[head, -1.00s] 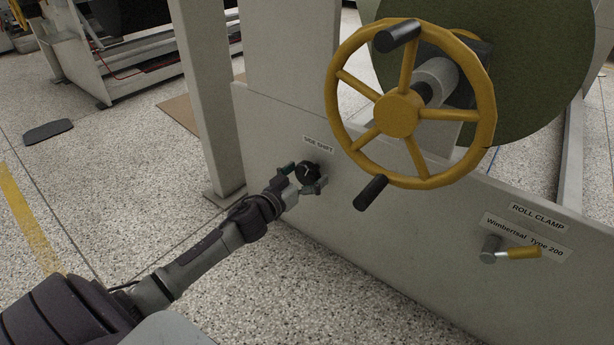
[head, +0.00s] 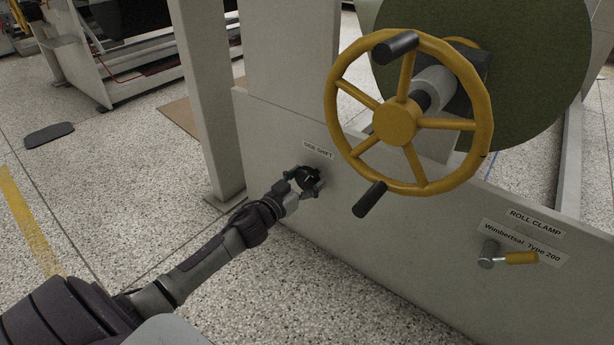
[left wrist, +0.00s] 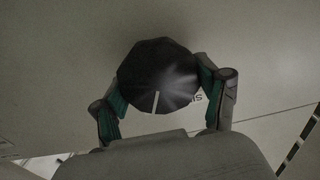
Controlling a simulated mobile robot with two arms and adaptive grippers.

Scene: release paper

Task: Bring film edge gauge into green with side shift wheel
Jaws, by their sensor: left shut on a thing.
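The side shift wheel is a small black knob (head: 308,177) with a white pointer line, on the grey panel below the "SIDE SHIFT" label (head: 318,149). In the left wrist view the knob (left wrist: 158,76) fills the space between the fingers. My left gripper (head: 306,181) is shut on the knob, one finger on each side; it also shows in the left wrist view (left wrist: 160,100). My right gripper is not in view. No film edge gauge can be made out in these frames.
A large yellow handwheel (head: 396,122) with black handles stands out from the panel, up and right of the knob. A roll clamp lever (head: 520,258) is at the lower right. A grey post (head: 207,95) stands left of the panel. The floor at left is open.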

